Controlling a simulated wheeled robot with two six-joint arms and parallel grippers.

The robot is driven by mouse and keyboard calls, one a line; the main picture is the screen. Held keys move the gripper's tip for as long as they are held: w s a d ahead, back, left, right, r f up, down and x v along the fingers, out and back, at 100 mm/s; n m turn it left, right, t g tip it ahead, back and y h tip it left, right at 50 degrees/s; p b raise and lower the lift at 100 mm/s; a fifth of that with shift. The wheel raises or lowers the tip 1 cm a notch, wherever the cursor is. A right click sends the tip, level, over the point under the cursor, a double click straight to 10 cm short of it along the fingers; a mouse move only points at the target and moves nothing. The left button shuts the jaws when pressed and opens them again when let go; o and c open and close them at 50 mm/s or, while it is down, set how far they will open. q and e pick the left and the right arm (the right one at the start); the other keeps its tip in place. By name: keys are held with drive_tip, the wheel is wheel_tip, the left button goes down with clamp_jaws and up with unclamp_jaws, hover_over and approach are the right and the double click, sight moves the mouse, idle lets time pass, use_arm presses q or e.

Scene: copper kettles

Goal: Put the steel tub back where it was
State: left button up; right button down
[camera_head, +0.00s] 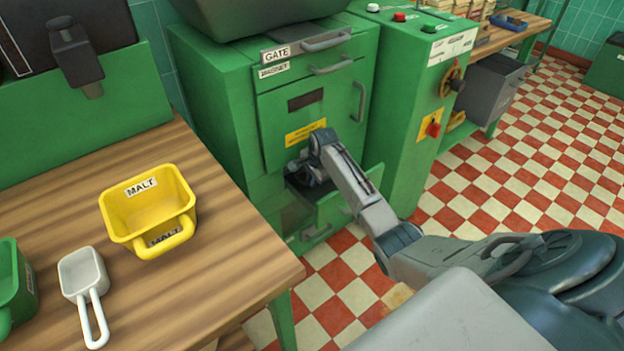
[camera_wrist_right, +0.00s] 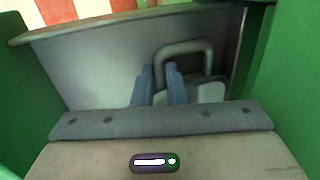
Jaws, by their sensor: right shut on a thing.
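My right gripper (camera_head: 306,174) reaches into the low opening of the green machine (camera_head: 228,110). In the right wrist view its two bluish fingers (camera_wrist_right: 160,84) are close together against a grey metal wall with a U-shaped handle, which looks like the steel tub (camera_wrist_right: 92,68). The gripper is shut on the tub, at or near its handle; the exact contact is hard to see. Green walls stand on both sides of the tub. In the head view the tub is mostly hidden by my right arm and the machine front. My left gripper is not in view.
A green flap with a handle (camera_head: 345,201) stands open beside my right forearm. A yellow malt tub (camera_head: 121,210), a white scoop (camera_head: 82,272) and part of a green tub (camera_head: 12,285) are on the wooden table (camera_head: 215,292). The checkered floor (camera_head: 505,165) at right is clear.

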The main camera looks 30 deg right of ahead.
drive_tip(key=c, duration=1.5)
unclamp_jaws()
drive_tip(key=shift+f, duration=0.1)
